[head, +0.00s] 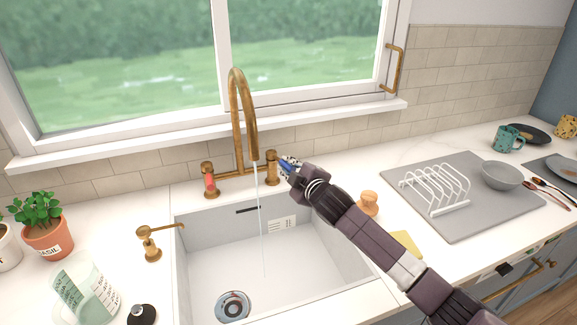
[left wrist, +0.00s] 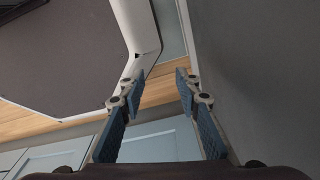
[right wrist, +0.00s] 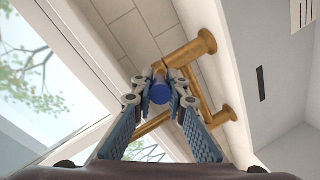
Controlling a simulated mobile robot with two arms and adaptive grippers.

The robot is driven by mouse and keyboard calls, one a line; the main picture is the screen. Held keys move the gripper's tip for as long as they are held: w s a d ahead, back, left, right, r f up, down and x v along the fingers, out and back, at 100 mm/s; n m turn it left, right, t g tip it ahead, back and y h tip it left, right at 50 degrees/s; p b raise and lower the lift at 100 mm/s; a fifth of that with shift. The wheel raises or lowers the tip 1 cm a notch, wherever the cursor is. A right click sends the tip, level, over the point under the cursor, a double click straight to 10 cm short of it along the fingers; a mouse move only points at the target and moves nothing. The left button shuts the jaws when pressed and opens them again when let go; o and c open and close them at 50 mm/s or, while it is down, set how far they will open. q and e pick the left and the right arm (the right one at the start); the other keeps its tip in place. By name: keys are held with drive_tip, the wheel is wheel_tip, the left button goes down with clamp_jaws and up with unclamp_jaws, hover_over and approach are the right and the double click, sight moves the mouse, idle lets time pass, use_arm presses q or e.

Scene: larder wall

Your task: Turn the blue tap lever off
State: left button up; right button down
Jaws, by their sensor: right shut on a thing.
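The brass tap (head: 237,110) stands behind the white sink (head: 188,235), and a thin stream of water falls from its spout. The blue tap lever (right wrist: 160,92) is on the right-hand brass post (head: 272,167). My right gripper (head: 287,166) is at that post, its fingers shut on the blue lever; in the right wrist view (right wrist: 160,88) the lever's round end sits between the fingertips. The red lever (head: 209,182) is on the left-hand post. My left gripper (left wrist: 158,82) shows only in its wrist view, open and empty, away from the tap.
A soap dispenser (head: 151,245), a basil pot (head: 45,230) and a glass jug (head: 86,290) stand left of the sink. A wooden-handled brush (head: 368,203), a yellow sponge (head: 406,244) and a grey mat (head: 465,217) with a white rack (head: 436,188) lie to the right.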

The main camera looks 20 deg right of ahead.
drive_tip(key=a+m+h, duration=0.1)
drive_tip(key=a+m+h+b, duration=0.1)
drive_tip(key=h, duration=0.1)
drive_tip(key=shift+s+a+m, duration=0.1)
drive_tip(key=shift+s+m, duration=0.1)
drive_tip(key=shift+m, duration=0.2)
drive_tip(key=c, duration=1.9)
unclamp_jaws()
drive_tip(key=shift+h, duration=0.3)
drive_tip(key=v, duration=1.2)
drive_tip(key=shift+w+r, duration=0.1)
